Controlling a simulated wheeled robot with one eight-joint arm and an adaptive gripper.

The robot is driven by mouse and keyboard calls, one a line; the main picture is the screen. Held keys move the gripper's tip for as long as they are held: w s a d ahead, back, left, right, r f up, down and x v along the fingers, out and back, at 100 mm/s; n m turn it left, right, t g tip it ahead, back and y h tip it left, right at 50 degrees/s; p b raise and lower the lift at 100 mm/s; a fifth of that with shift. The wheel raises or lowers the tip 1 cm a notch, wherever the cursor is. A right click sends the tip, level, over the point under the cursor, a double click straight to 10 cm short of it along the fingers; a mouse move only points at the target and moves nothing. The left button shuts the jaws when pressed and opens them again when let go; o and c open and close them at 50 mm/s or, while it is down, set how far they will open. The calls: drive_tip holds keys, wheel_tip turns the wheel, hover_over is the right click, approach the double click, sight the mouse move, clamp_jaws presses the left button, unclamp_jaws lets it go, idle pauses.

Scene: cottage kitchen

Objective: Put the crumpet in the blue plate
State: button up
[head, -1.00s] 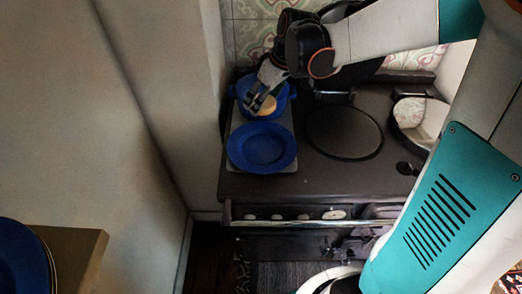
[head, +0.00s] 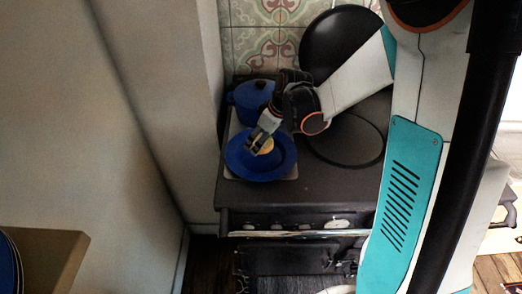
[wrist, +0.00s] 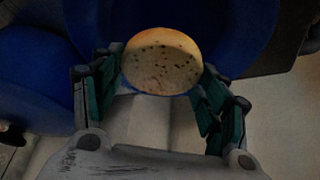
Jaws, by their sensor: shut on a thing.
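The crumpet (head: 266,147) is a small round golden-brown cake, and the wrist view shows its pale, holed face (wrist: 162,68). My gripper (head: 259,144) is shut on it, with one finger on each side in the wrist view (wrist: 161,80). The blue plate (head: 282,168) lies flat on the left part of the stove, in front of the blue pot. In the head view the crumpet and my gripper are over the plate's middle. I cannot tell whether the crumpet touches the plate.
A blue pot (head: 250,97) stands just behind the plate on the stove (head: 318,187). A round dark hotplate (head: 350,140) lies to the right. A wall (head: 200,130) rises close on the left. A wooden counter (head: 52,258) holds more plates at the lower left.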

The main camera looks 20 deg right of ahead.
drive_tip(key=shift+f+b, duration=0.6)
drive_tip(key=shift+f, duration=1.55)
drive_tip(key=shift+f, duration=0.2)
drive_tip(key=o, duration=0.8)
drive_tip(key=shift+r, duration=0.1)
drive_tip(key=p+v, duration=0.3)
drive_tip(key=v, duration=0.9)
drive_tip(key=shift+s+r, duration=0.1)
